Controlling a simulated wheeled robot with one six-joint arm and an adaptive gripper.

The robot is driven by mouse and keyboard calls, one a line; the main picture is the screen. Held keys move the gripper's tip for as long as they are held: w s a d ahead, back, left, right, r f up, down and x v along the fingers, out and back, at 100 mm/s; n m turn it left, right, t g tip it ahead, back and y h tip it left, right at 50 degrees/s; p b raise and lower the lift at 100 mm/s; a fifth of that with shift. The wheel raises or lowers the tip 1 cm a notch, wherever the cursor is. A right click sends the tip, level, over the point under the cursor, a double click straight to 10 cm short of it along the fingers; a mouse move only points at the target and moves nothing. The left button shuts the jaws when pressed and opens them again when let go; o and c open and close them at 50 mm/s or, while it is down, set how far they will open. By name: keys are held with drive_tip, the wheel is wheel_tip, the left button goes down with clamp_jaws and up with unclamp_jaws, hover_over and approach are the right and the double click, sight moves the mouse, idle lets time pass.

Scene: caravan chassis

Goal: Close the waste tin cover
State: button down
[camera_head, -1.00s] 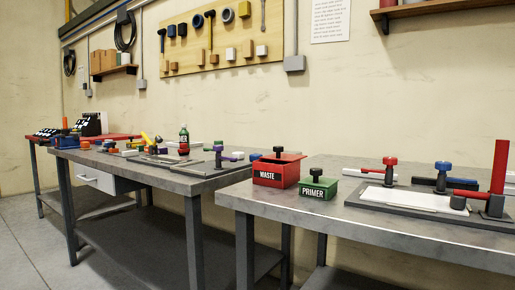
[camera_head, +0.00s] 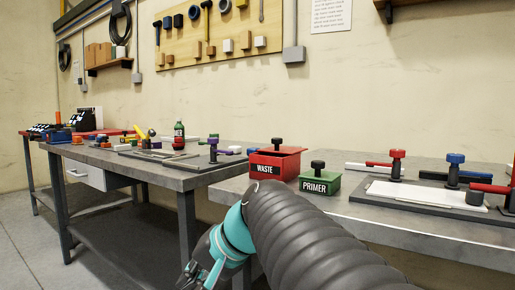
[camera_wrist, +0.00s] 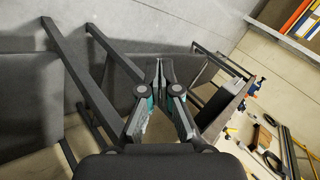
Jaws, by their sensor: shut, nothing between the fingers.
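The red waste tin (camera_head: 262,166) stands on the near grey table, at its left end, labelled WASTE. Its red cover (camera_head: 279,150) with a dark knob (camera_head: 277,142) lies on top and looks tilted or shifted; I cannot tell exactly how it sits. My gripper (camera_head: 190,278) is low at the bottom of the head view, in front of and below the tables, apart from the tin. In the wrist view my gripper (camera_wrist: 160,64) has its fingertips together with nothing between them. The tin does not show in the wrist view.
A green primer tin (camera_head: 320,182) stands just right of the waste tin. A dark board with a white plate (camera_head: 425,195) and red and blue clamps lies further right. A second table (camera_head: 170,178) with several tools stands to the left, with a gap between.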

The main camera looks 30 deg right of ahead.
sight(286, 150)
drive_tip(key=w+d+r+m+t+y+b, duration=0.1)
drive_tip(key=w+d+r+m+t+y, duration=0.2)
drive_tip(key=d+r, duration=0.65)
drive_tip(key=w+d+r+m+t+b, duration=0.1)
drive_tip(key=w+d+r+m+t, duration=0.2)
drive_tip(key=w+d+r+t, duration=0.5)
drive_tip(key=s+d+r+m+h+p, duration=0.1)
drive_tip(key=s+d+r+h+p, duration=0.1)
drive_tip(key=d, duration=0.8)
drive_tip(key=s+d+r+m+h+p, duration=0.1)
drive_tip(key=s+d+p, duration=0.1)
drive_tip(key=d, duration=0.8)
drive_tip(key=shift+g, duration=0.4)
drive_tip(key=x, duration=0.9)
drive_tip(key=shift+w+r, duration=0.2)
drive_tip(key=shift+w, duration=0.15)
